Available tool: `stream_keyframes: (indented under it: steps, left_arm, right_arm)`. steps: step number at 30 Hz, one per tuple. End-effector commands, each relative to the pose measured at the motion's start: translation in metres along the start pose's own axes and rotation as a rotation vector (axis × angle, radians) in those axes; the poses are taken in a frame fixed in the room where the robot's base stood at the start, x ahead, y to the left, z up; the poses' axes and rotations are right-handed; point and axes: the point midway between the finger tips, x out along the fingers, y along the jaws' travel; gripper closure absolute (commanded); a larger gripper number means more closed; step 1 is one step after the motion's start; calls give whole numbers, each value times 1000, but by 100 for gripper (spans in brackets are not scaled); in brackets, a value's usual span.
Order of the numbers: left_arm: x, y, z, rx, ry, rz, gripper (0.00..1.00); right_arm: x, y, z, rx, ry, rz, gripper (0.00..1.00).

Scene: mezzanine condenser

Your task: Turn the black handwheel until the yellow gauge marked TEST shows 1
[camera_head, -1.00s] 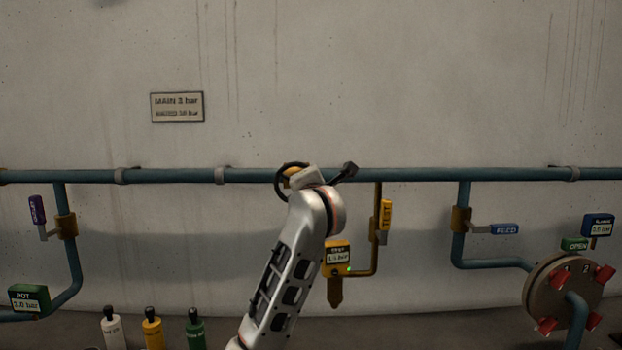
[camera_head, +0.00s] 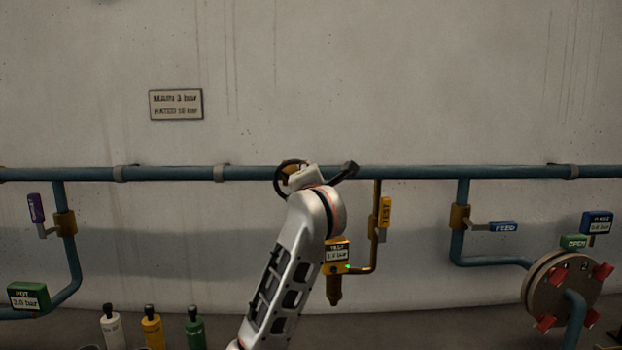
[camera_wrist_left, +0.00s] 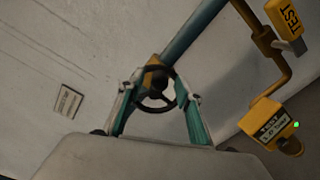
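The black handwheel (camera_wrist_left: 154,103) sits on a brass-coloured valve body on the teal pipe. In the head view its rim (camera_head: 280,178) shows partly behind my left arm. My left gripper (camera_wrist_left: 158,88) is at the wheel, its two fingers on opposite sides of the rim and seeming to touch it. In the head view my left wrist hides most of the fingers. The yellow gauge marked TEST (camera_head: 337,252) hangs right of my arm, with a green light. It also shows in the left wrist view (camera_wrist_left: 268,124); its small digits look like 1.0 bar. My right gripper is out of view.
A yellow TEST lever (camera_head: 385,213) hangs just right of the wheel. A blue FEED lever (camera_head: 503,227) and a round flange (camera_head: 548,290) with red knobs are farther right. Several bottles (camera_head: 152,328) stand low at left. The wall above the pipe is clear except a sign (camera_head: 176,105).

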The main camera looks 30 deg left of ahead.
Motion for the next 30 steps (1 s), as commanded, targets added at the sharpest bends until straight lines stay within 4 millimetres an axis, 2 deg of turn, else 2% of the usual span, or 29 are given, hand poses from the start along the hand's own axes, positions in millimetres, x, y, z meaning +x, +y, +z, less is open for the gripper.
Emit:
stream_keyframes:
  steps: [9,15,21,30]
  left_arm:
    - [-65,-1,1,-3,-4,-2,65]
    - [-94,0,1,-2,-3,-1,65]
    - [-104,0,0,-1,-1,-2,65]
    - [-104,0,0,0,0,-1,65]
  right_arm:
    - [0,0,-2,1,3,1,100]
    - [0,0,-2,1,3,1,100]
    - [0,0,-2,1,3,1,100]
    - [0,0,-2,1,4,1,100]
